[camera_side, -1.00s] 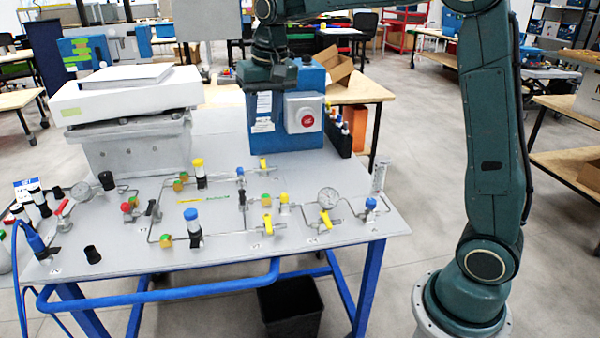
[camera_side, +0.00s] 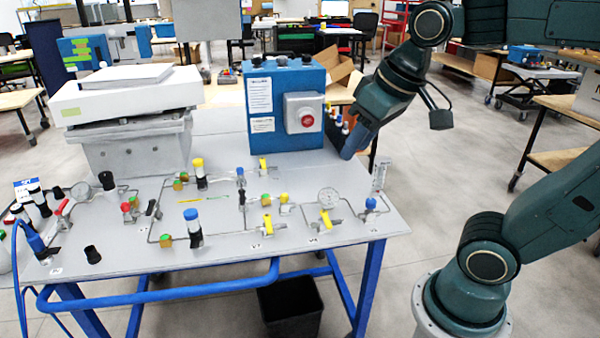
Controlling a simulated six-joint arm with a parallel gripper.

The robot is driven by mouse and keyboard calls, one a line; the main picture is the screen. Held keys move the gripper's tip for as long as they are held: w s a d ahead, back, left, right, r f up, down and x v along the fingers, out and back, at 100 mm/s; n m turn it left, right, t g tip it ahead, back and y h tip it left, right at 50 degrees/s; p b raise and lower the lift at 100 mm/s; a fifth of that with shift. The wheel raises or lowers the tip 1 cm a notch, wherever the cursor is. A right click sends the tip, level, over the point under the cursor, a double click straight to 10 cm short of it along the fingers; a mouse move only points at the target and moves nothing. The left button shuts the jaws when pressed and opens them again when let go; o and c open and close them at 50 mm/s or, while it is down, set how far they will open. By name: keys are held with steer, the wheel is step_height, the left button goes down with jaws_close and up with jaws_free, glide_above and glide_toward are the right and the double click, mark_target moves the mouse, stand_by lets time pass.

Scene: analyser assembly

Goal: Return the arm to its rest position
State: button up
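My arm is dark teal. It reaches in from the right edge and bends down at the wrist. My gripper (camera_side: 349,147) points down and left at the right rear of the bench, just right of the blue box (camera_side: 261,105). It overlaps a dark holder with coloured caps (camera_side: 333,118) in the picture; whether they touch, I cannot tell. Its fingertips are small and merge with the dark holder, so their opening is unclear. I see no object held in it.
The grey bench panel (camera_side: 105,238) carries tubing, coloured valves and gauges, including a round gauge (camera_side: 328,197). A white-topped instrument (camera_side: 128,96) stands at the rear left. A black bin (camera_side: 290,308) is below the bench.

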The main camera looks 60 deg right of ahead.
steer(key=s+f+n, duration=0.1)
steer(key=s+f, duration=0.2)
steer(key=s, duration=0.2)
steer(key=shift+s+a+t, duration=0.2)
steer(key=shift+t, duration=0.2)
